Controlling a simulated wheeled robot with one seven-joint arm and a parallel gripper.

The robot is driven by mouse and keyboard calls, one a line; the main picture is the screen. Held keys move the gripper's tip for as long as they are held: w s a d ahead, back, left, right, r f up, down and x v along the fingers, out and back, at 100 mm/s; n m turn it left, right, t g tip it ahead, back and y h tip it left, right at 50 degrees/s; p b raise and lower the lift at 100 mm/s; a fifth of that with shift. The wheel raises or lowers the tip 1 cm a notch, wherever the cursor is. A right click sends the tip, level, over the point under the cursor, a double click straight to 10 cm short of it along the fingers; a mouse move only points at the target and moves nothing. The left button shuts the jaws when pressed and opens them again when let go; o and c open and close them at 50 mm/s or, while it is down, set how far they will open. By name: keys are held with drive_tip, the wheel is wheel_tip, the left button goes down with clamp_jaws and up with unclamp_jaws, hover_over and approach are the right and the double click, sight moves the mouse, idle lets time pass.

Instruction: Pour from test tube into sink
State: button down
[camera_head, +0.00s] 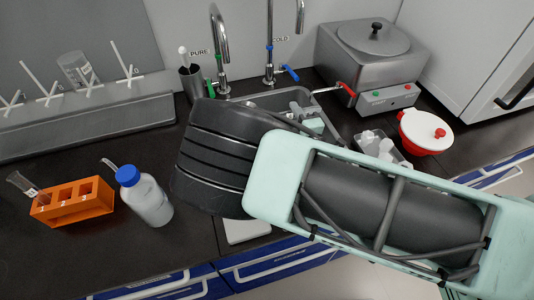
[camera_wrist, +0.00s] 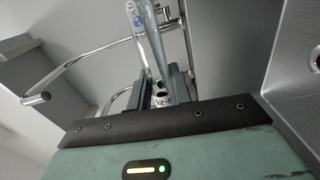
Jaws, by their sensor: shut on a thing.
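The sink (camera_head: 272,100) is a grey metal basin at the back of the counter, below two taps. My arm covers much of its front side. My gripper (camera_head: 306,110) is partly hidden behind my arm, over the sink area in the head view. In the wrist view, my gripper (camera_wrist: 160,90) is shut on a clear test tube (camera_wrist: 148,42) with blue markings near its far end. The tube extends up and slightly left from the fingers in that view. I cannot clearly make out the tube or any liquid in the head view.
An orange rack (camera_head: 72,201) holding a glass tube and a blue-capped wash bottle (camera_head: 145,197) stand at left. A metal bath (camera_head: 372,65), a red-and-white pot (camera_head: 425,132) and a grey tray (camera_head: 383,147) are at right. Taps (camera_head: 222,50) rise behind the sink.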

drive_tip(key=shift+r, duration=0.15)
drive_tip(key=shift+a+f+n+b, duration=0.1)
drive_tip(key=shift+f+n+b, duration=0.1)
drive_tip(key=shift+n, duration=0.35)
drive_tip(key=shift+a+f+n+b, duration=0.1)
drive_tip(key=shift+n+b, duration=0.1)
drive_tip(key=shift+n, duration=0.35)
idle(0.4)
